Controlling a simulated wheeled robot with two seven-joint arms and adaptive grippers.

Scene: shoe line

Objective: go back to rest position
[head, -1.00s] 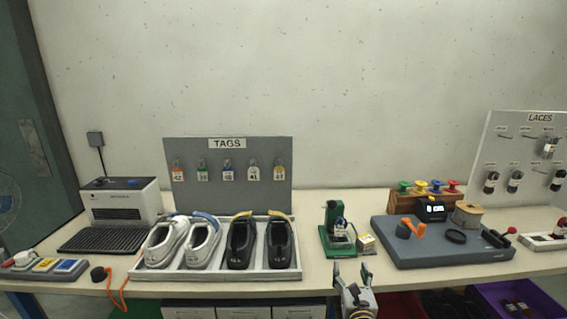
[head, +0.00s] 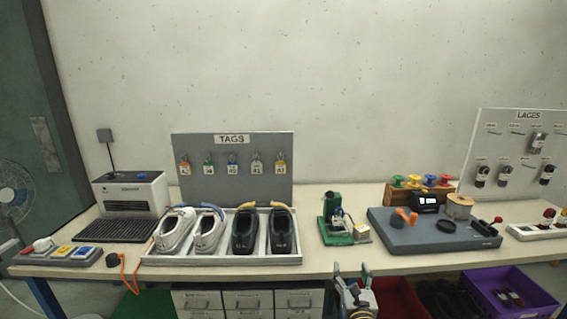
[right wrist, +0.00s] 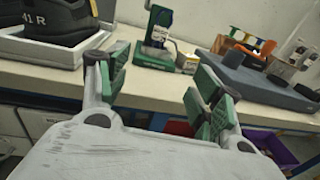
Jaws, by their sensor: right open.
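My right gripper (head: 351,271) is in front of the table's front edge, below the green press, with nothing between its fingers. In the right wrist view its two green-padded fingers (right wrist: 158,88) stand wide apart, with the table edge behind them. My left gripper does not show in any view.
The long table (head: 300,263) holds a white tray (head: 149,259) of white and black shoes, a green press (head: 333,222) and a grey work block (head: 395,240). Drawers (head: 247,299), a red bin (head: 398,297) and a purple bin (head: 540,306) are below. Tag and lace boards stand behind.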

